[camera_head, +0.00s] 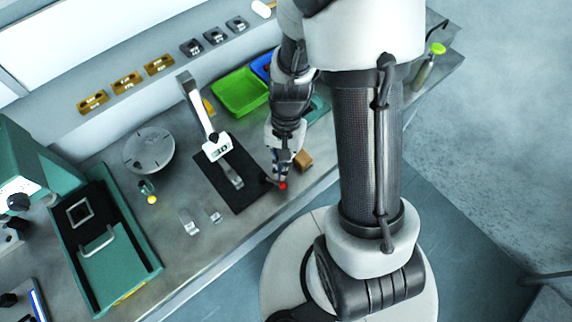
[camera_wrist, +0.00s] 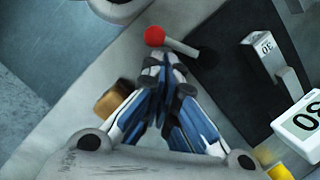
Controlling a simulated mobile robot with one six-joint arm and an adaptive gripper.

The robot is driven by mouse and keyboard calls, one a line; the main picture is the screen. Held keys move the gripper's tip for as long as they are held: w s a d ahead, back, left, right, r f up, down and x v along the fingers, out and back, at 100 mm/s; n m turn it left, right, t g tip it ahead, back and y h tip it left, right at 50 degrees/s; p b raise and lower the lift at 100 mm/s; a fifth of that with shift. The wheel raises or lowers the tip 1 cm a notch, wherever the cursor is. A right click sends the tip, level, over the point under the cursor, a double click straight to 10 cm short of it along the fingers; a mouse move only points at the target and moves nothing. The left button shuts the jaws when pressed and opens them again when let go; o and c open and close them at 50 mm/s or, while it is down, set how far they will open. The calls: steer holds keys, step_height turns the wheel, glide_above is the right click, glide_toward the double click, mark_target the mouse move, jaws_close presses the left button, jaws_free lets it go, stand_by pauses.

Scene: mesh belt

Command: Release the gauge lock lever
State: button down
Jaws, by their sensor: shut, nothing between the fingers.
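The gauge lock lever has a red ball knob (camera_head: 283,186) on a short grey rod, beside the black gauge base near the bench's front edge. In the wrist view the knob (camera_wrist: 154,36) and its rod (camera_wrist: 184,47) lie just past my fingertips. My gripper (camera_head: 279,178) is shut and empty, pointing down at the knob; its closed fingertips also show in the wrist view (camera_wrist: 160,58). Whether the tips touch the knob, I cannot tell. The gauge (camera_head: 216,147) stands on its black base (camera_head: 212,185), with a white "30" display and a metal block marked 30.
A brown block (camera_head: 303,160) sits right of my gripper. Behind are a green bin (camera_head: 240,92) and a blue bin (camera_head: 262,67). A round grey plate (camera_head: 149,150) and small clear blocks (camera_head: 188,222) lie to the left. Bare bench lies in front of the base.

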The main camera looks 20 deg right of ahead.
steer(key=shift+a, duration=0.15)
steer(key=p+v, duration=0.8)
steer(key=v, duration=0.2)
steer(key=shift+p, duration=0.35)
steer(key=shift+w, duration=0.1)
stand_by(0.3)
